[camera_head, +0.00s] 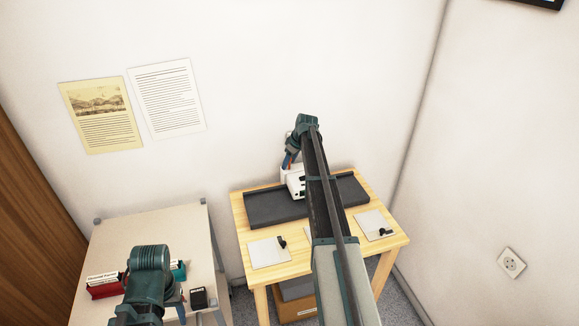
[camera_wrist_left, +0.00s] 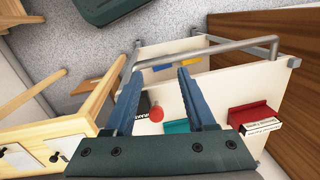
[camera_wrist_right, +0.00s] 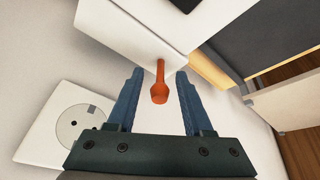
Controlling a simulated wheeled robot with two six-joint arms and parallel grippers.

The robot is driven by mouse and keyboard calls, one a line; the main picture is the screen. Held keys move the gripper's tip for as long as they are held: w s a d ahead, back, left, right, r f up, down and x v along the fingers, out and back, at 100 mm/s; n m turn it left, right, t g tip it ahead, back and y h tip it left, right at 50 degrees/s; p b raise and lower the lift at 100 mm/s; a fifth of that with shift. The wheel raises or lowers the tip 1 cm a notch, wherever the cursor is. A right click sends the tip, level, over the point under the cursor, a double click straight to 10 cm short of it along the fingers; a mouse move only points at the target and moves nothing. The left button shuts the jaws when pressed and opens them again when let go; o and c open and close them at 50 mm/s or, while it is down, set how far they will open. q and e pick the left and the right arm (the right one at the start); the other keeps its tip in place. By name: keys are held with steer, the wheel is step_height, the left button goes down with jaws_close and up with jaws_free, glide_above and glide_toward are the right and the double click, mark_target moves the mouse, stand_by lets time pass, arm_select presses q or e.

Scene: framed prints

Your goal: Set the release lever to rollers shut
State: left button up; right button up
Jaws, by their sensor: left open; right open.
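The release lever (camera_wrist_right: 160,84) looks like an orange-red stick with a rounded end, standing out from a white machine (camera_wrist_right: 125,35). In the right wrist view it lies between the open fingers of my right gripper (camera_wrist_right: 157,95), with a gap on either side. In the head view my right arm reaches over the wooden table and partly hides the white machine (camera_head: 297,184). My right gripper (camera_head: 289,160) is at the machine's back left. My left gripper (camera_wrist_left: 157,92) is open and empty above the pale side table; it also shows in the head view (camera_head: 178,298).
A dark flat tray (camera_head: 270,208) runs both sides of the machine on the wooden table (camera_head: 250,278). White boards with black clips (camera_head: 268,252) lie at its front. The pale table (camera_head: 115,238) holds a red card holder (camera_head: 105,288) and small items. Walls close in behind and right.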

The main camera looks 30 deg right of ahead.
jaws_close()
steer(key=shift+w+r+g, duration=0.2)
steer(key=shift+w+g, duration=0.05)
steer(key=shift+g, duration=0.05)
steer(key=shift+w+d+g+p, duration=0.1)
steer(key=shift+w+g+p, duration=0.05)
steer(key=shift+g+p, duration=0.3)
steer(key=shift+f, duration=0.15)
jaws_free()
